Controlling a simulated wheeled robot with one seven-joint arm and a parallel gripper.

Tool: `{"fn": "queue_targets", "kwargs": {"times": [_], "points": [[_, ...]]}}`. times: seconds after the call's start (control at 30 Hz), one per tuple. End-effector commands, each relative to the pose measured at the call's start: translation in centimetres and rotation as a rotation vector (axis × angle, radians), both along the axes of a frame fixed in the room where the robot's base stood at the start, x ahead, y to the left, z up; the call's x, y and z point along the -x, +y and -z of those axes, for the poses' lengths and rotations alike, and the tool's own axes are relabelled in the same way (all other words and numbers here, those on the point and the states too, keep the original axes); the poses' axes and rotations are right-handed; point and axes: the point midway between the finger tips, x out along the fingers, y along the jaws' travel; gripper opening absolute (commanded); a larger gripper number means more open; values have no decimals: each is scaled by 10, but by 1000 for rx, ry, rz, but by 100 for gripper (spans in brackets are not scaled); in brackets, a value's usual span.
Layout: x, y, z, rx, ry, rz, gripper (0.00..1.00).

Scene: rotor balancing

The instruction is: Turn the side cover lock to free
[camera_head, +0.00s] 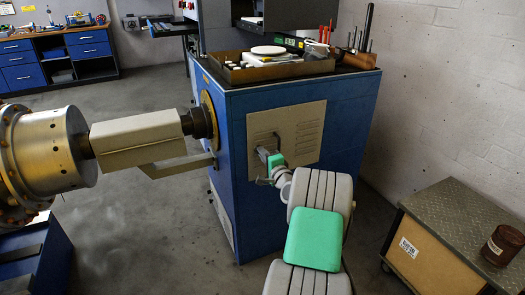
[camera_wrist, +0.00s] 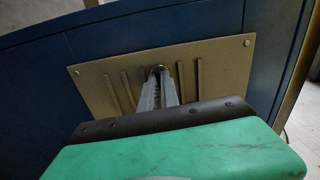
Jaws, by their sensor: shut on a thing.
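The side cover (camera_head: 309,126) is a beige vented panel on the side of the blue machine cabinet. It also shows in the wrist view (camera_wrist: 218,68), seen at a tilt, with slots and corner screws. My gripper (camera_head: 266,157) reaches the cover's left part in the head view. In the wrist view its fingers (camera_wrist: 158,92) close together at a small round lock (camera_wrist: 157,69) near the cover's upper middle. The gripper is shut on the lock. The fingers hide most of the lock, so I cannot tell which way it is turned.
A tray of parts (camera_head: 262,72) and upright tools stand on the blue cabinet (camera_head: 245,190). A large metal rotor (camera_head: 45,150) is at the left. A cart (camera_head: 455,235) with a brown jar (camera_head: 503,245) stands at the right. The floor between is clear.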

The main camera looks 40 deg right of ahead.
Motion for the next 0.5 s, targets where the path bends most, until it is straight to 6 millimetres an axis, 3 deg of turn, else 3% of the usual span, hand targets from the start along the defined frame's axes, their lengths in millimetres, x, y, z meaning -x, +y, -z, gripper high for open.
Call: {"fn": "queue_targets", "kwargs": {"times": [0.5], "points": [[0, 0, 1, -68, -20, 0, 0]]}}
